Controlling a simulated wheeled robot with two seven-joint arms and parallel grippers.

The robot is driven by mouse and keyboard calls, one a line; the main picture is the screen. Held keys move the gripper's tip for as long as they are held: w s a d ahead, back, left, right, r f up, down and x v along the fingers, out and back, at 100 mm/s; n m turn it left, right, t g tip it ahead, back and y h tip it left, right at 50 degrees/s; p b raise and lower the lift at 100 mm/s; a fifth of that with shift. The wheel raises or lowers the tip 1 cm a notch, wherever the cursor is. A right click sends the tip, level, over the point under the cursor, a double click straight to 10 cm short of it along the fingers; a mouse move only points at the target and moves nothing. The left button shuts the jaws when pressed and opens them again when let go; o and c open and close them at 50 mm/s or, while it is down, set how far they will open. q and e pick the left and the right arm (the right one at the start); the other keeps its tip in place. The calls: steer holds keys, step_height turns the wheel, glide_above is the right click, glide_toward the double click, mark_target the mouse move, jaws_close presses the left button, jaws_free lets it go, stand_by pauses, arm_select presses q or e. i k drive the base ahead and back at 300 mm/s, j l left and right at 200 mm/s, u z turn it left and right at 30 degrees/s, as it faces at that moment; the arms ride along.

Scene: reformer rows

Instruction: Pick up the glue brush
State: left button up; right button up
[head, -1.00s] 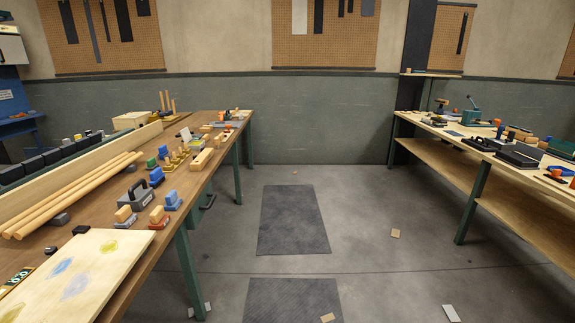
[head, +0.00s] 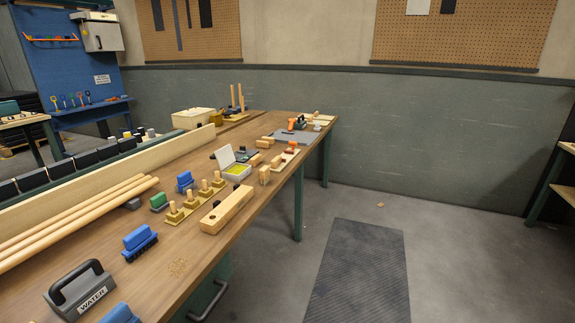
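No glue brush can be told for sure in the head view. A blue block with dark bristles (head: 140,243) lies on the near part of the wooden workbench (head: 213,257) and looks like a brush. Small orange items (head: 292,125) lie on a grey mat (head: 296,137) near the bench's far end, too small to make out. Neither of my grippers is in view.
A grey WATER caddy (head: 78,293), a long wooden block (head: 227,210), pegs on a wooden strip (head: 195,200) and an open white box (head: 232,165) crowd the bench. Long dowels (head: 75,220) lie along its left. Floor with a dark mat (head: 358,275) lies to the right.

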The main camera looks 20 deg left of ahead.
mark_target(264, 172)
steer(key=i+u, duration=0.35)
steer(key=i, duration=0.3)
steer(key=i+l+u, duration=0.35)
steer(key=i, duration=0.25)
steer(key=i+j, duration=0.05)
steer(key=j, duration=0.05)
